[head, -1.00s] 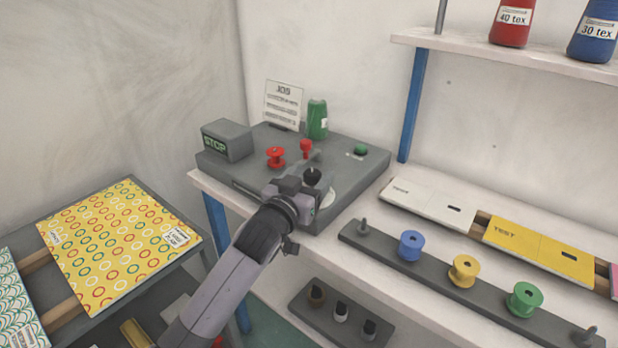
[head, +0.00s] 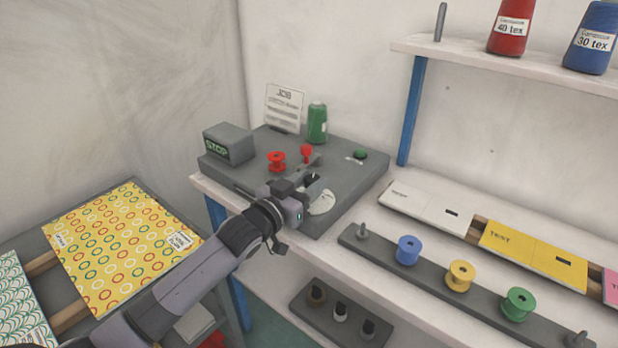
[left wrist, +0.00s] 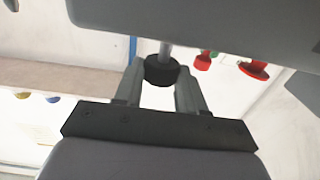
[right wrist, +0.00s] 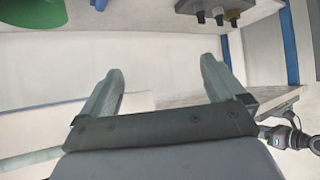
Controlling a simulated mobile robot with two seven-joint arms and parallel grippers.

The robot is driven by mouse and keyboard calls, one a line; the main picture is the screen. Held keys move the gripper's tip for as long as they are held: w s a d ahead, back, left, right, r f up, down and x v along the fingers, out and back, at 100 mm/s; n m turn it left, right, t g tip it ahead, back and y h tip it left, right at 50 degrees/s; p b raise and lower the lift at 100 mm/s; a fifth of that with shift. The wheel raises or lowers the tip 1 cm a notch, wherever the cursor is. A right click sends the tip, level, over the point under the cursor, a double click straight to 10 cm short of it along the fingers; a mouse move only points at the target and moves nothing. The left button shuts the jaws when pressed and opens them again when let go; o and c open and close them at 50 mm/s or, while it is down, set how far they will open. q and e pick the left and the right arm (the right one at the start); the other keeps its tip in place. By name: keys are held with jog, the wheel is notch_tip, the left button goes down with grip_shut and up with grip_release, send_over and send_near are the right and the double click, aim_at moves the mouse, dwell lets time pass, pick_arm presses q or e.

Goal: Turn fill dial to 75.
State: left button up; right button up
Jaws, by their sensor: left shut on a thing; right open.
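The fill dial is a black knob (head: 313,178) beside a white scale plate (head: 322,203) on the grey machine top (head: 345,186). My left gripper (head: 309,184) reaches it from the front left and hides part of it in the head view. In the left wrist view my left gripper (left wrist: 160,74) has its two fingers on either side of the black knob (left wrist: 161,70), shut on it. The dial's scale reading is too small to tell. My right gripper (right wrist: 162,72) is open and empty in the right wrist view.
A rack with coloured bobbins (head: 461,275) lies front right.

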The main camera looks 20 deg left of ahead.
pick_arm(q)
jog(key=shift+a+m+g+h, duration=0.25)
jog(key=shift+m+g+h, duration=0.15)
jog(key=shift+m+h, duration=0.5)
jog(key=shift+w+a+m+g+h+b, duration=0.1)
jog(key=shift+m+g+h+b, duration=0.15)
jog(key=shift+m+g+h, duration=0.7)
jog(key=shift+w+a+m+g+h+b, duration=0.15)
jog(key=shift+m+g+h, duration=0.35)
jog(key=shift+h, duration=0.75)
jog(key=shift+d+m+g+h, duration=0.1)
jog(key=shift+m+g+h, duration=0.35)
jog(key=shift+g+h, duration=0.15)
jog(key=o, duration=1.1)
jog(key=shift+b+v, duration=0.45)
jog(key=shift+v, duration=3.15)
jog(key=shift+s, duration=0.1)
